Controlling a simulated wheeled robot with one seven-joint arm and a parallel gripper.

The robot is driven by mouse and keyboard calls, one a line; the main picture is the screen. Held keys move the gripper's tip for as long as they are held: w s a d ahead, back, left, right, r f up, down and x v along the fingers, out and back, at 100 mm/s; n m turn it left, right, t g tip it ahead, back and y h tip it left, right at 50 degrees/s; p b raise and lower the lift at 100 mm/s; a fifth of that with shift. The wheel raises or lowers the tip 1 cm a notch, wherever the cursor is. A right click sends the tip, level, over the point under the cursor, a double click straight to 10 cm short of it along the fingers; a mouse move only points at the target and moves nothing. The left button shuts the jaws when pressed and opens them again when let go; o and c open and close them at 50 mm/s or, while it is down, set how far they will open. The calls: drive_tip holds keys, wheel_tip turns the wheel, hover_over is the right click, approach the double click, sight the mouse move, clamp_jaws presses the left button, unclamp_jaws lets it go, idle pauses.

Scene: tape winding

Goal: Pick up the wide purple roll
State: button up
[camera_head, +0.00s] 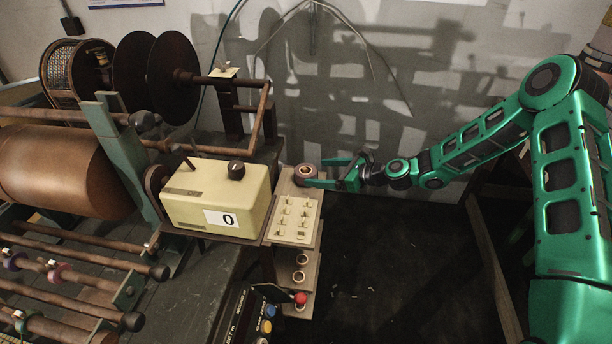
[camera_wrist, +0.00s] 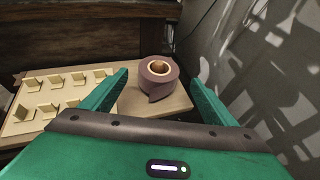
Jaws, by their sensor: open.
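The wide purple roll (camera_head: 306,172) stands on the far end of a narrow wooden shelf, beside the cream panel of small clips. In the wrist view the roll (camera_wrist: 158,78) is a dull purple ring of tape with a brown core, a little beyond my fingertips. My gripper (camera_head: 330,173) reaches in from the right at about the roll's height. It is open and empty, and in the wrist view its green fingers (camera_wrist: 158,84) point toward the roll, with the roll lined up between them. I cannot tell whether a finger touches the roll.
A cream clip panel (camera_head: 294,220) lies next to the roll. A yellow counter box (camera_head: 215,195) stands left of it. Smaller rolls (camera_head: 300,268) sit on lower shelf steps.

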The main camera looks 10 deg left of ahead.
sight(306, 168)
drive_tip(key=shift+r+x, duration=0.15)
drive_tip(key=shift+x, duration=1.45)
drive_tip(key=shift+r+x, duration=0.15)
drive_tip(key=shift+x, duration=1.4)
drive_tip(key=shift+a, duration=0.1)
drive_tip(key=c, duration=1.2)
